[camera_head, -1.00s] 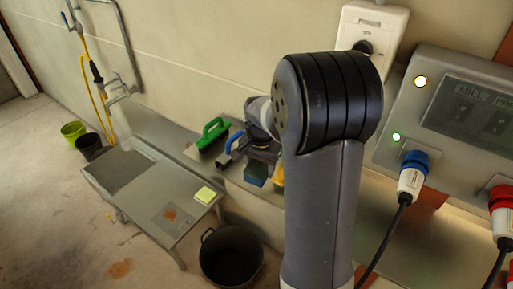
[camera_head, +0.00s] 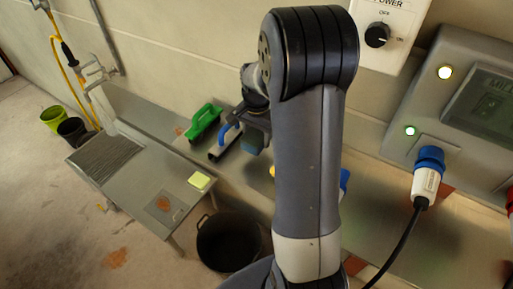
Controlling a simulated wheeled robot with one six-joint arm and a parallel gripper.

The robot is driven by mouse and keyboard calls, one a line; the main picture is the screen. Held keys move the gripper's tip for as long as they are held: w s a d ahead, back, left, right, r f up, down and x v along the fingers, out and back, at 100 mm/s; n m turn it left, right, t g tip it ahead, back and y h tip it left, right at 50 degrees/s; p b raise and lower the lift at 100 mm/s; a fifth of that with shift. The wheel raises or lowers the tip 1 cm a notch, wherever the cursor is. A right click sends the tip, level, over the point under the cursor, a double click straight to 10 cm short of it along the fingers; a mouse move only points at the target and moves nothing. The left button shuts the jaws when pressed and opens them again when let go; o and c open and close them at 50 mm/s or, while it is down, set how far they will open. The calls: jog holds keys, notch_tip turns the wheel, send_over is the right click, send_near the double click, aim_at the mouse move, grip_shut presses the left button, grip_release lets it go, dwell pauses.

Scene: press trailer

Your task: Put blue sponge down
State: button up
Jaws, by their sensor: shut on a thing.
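The blue sponge (camera_head: 254,143) is a small dark blue block, seen just left of my upright arm link. My gripper (camera_head: 256,128) is above it, small and dark, and is shut on it. The fingertips are hard to make out. The sponge appears in front of the metal shelf along the wall, right of a blue-handled tool; I cannot tell whether it touches the shelf. My arm link hides part of the shelf.
A yellow sponge (camera_head: 200,180) lies on the metal table (camera_head: 130,185). A black bucket (camera_head: 228,243) stands below. A cable hangs from a blue plug (camera_head: 428,172) at right.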

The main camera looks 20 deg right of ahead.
aim_at(256, 135)
jog(key=shift+f+p, duration=0.35)
jog(key=shift+f, duration=2.35)
jog(key=shift+f, duration=0.2)
jog(key=o, duration=0.9)
jog(key=shift+r, duration=0.1)
jog(key=r, duration=0.3)
jog(key=r+b, duration=0.1)
jog(key=r, duration=0.6)
jog(key=shift+s+a+r, duration=0.25)
jog(key=shift+s+r, duration=0.05)
jog(key=shift+r, duration=0.05)
jog(key=shift+f, duration=0.15)
jog(key=f, duration=1)
jog(key=shift+w+d+f+p, duration=0.25)
jog(key=shift+w+p, duration=0.05)
jog(key=shift+p, duration=0.1)
jog(key=shift+r, duration=1.05)
